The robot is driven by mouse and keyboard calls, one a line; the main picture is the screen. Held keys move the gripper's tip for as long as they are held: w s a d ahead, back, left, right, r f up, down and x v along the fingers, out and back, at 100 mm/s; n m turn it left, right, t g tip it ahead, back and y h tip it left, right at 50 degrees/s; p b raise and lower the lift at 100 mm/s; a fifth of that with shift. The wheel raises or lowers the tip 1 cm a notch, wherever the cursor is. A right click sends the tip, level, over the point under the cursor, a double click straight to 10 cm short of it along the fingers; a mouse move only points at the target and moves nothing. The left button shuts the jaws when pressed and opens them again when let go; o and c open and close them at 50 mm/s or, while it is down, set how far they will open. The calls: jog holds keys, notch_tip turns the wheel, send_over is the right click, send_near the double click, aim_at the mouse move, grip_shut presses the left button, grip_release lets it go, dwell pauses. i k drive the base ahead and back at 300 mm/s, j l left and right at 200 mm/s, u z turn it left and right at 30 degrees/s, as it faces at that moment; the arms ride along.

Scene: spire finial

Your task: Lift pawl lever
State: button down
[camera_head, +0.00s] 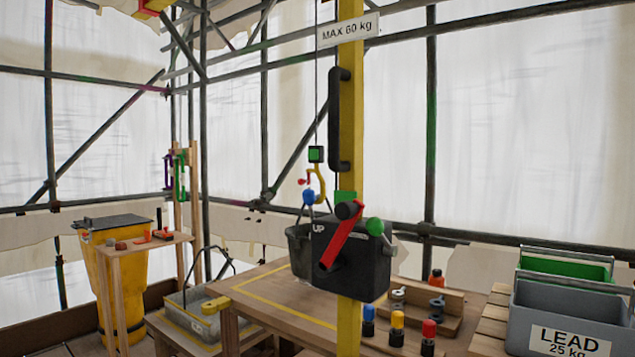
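A black hand winch (367,268) marked "UP" is mounted on the yellow post (350,110). My gripper is not in view.
A black vertical handle (340,120) is on the post. A hook (318,185) hangs by a bucket (299,245) behind the winch. A wooden table (265,290) holds several coloured-top pegs (397,328). A grey "LEAD 25 kg" bin (590,310) stands right; a yellow barrel (130,275) left.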

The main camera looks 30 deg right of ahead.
aim_at(308, 194)
jog(key=i+l, duration=0.2)
jog(key=i, duration=0.2)
jog(key=i+l, duration=0.15)
jog(key=i, duration=0.2)
jog(key=i+l, duration=0.2)
jog(key=i, duration=0.2)
